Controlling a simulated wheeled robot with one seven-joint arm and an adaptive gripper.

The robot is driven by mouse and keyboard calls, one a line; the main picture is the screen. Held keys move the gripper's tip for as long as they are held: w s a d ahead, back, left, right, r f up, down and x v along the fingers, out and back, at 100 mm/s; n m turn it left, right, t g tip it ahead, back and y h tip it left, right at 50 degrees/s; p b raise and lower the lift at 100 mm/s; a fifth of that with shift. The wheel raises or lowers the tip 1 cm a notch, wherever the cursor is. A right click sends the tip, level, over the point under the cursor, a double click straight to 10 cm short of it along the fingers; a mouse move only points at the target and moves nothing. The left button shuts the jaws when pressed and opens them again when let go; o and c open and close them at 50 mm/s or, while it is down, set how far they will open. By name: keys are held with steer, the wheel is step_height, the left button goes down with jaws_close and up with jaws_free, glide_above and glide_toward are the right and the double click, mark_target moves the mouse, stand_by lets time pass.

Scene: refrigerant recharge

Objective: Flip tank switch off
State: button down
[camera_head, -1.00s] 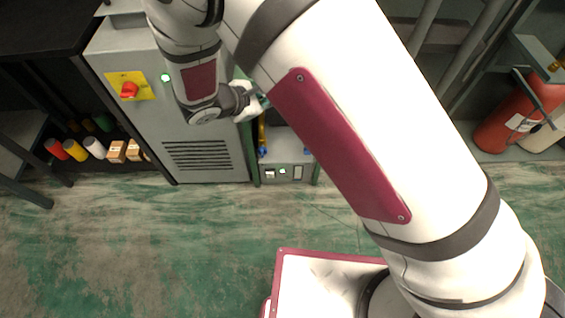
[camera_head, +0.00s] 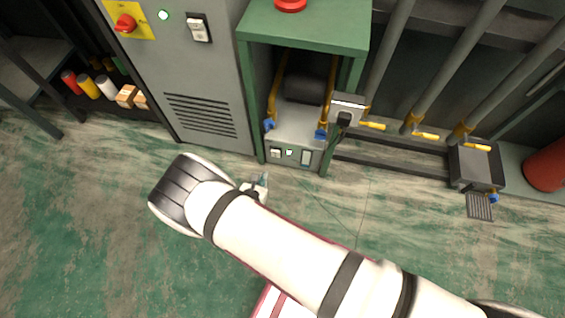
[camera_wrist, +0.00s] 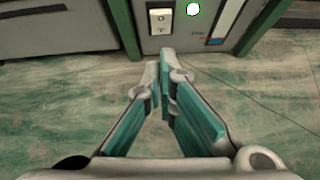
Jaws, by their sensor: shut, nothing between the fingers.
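A small white rocker switch (camera_head: 275,153) sits on the front panel of the grey unit (camera_head: 297,128) low in the green frame. It also shows in the wrist view (camera_wrist: 160,20), beyond my fingertips. A lit green lamp (camera_head: 289,153) is just right of it. A dark rounded tank (camera_head: 305,88) lies behind, inside the frame. My gripper (camera_wrist: 160,66) is shut and empty, its teal-padded fingers pointing toward the panel, apart from it. In the head view only a bit of my gripper (camera_head: 262,187) shows, in front of and below the panel; my arm hides the rest.
A grey cabinet (camera_head: 205,80) at left carries another rocker switch (camera_head: 199,28), a green lamp (camera_head: 164,15) and a red knob (camera_head: 125,24). A grey box (camera_head: 347,108) and yellow-handled pipes (camera_head: 423,135) are at right. The green floor (camera_head: 100,230) is clear.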

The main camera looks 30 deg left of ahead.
steer(key=shift+s+d+f+n, duration=0.15)
steer(key=shift+s+d+f, duration=0.1)
steer(key=shift+f, duration=0.3)
steer(key=shift+s+d+f+n, duration=0.1)
steer(key=shift+d+f+n, duration=0.1)
steer(key=shift+f, duration=0.3)
steer(key=b, duration=0.7)
glide_toward(275, 154)
steer(key=w+f, duration=0.4)
steer(key=f, duration=0.1)
steer(key=shift+a, duration=0.3)
steer(key=shift+r, duration=0.15)
